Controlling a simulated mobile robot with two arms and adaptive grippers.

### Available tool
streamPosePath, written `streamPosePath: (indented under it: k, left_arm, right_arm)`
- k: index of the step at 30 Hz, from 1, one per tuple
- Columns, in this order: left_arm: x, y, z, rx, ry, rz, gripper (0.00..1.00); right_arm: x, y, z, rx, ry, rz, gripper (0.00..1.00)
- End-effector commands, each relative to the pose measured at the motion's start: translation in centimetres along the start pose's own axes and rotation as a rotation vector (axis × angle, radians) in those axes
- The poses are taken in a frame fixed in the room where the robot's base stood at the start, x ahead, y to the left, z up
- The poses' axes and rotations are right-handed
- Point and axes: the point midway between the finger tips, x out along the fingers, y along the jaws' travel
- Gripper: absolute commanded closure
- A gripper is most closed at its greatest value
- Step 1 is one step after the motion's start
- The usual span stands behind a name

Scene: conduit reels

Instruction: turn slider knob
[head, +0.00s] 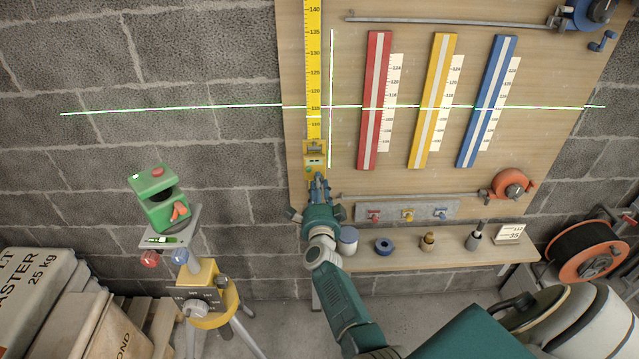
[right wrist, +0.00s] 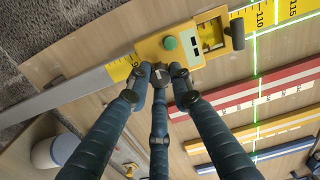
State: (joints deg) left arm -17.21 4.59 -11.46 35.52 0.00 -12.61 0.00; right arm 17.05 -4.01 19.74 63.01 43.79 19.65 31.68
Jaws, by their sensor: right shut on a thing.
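The yellow slider (head: 315,151) sits low on the yellow vertical scale (head: 314,70) on the wooden board. In the right wrist view the slider (right wrist: 186,45) shows a green button (right wrist: 170,42), a small window (right wrist: 211,34) and a dark side knob (right wrist: 237,34). My right gripper (head: 319,186) is at the slider's lower end. In the right wrist view its three dark fingers (right wrist: 160,76) are closed around a small dark round knob (right wrist: 161,77) with a light mark. The fingers partly hide this knob. My left gripper is not in view.
Red (head: 375,100), yellow (head: 432,100) and blue (head: 487,100) strips are on the board, right of the scale. A shelf (head: 455,247) with small parts runs below. A green laser level (head: 158,197) stands on a tripod at left, its lines crossing the board.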

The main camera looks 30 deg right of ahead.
Motion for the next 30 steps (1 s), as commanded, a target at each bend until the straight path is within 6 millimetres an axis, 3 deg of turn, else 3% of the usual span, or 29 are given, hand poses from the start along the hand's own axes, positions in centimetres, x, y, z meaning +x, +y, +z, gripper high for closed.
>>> streamPosePath:
  k: [30]
  left_arm:
    - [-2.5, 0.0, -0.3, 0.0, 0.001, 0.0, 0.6]
  right_arm:
    - [-0.1, 0.3, 0.3, -0.945, -0.008, 0.001, 1.0]
